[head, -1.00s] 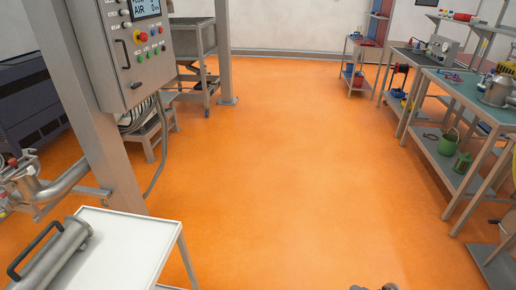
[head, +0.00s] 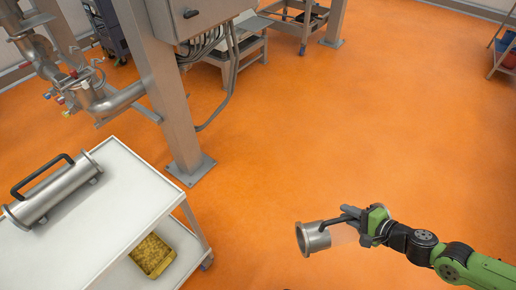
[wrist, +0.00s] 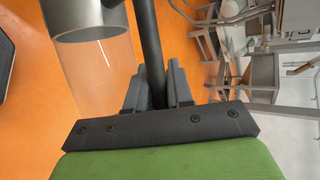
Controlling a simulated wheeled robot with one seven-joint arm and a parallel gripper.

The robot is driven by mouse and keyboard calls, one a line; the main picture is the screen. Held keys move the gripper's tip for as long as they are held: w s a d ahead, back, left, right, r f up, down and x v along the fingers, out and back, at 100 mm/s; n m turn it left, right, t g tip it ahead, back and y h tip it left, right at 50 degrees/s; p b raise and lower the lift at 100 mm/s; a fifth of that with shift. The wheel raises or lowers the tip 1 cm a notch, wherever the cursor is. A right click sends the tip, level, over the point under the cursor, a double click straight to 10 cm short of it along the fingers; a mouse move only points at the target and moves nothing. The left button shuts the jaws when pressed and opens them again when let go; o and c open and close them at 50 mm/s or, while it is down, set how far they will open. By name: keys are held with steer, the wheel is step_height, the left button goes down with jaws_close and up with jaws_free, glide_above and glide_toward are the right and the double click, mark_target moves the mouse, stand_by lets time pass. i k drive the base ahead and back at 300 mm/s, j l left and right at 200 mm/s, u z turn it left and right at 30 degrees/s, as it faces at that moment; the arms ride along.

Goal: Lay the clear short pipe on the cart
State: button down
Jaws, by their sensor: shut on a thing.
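The clear short pipe (head: 342,234) has a see-through body with a steel end ring (head: 313,239) at its left and a black handle. My gripper (head: 358,216) is shut on its black handle and holds it over the orange floor, to the right of the cart. In the wrist view the clear pipe (wrist: 95,75) hangs left of the black handle bar, and my gripper (wrist: 158,88) has its jaws around that bar. The cart (head: 125,190) has a white top and stands at the lower left, apart from the pipe.
A steel pipe with a black handle (head: 55,190) lies on the left part of the cart's top. A yellow sponge-like block (head: 153,256) is on the lower shelf. A steel post (head: 172,100) stands behind the cart. The top's right part is bare.

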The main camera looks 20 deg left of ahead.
mark_target(101, 235)
steer(key=u, duration=2.3)
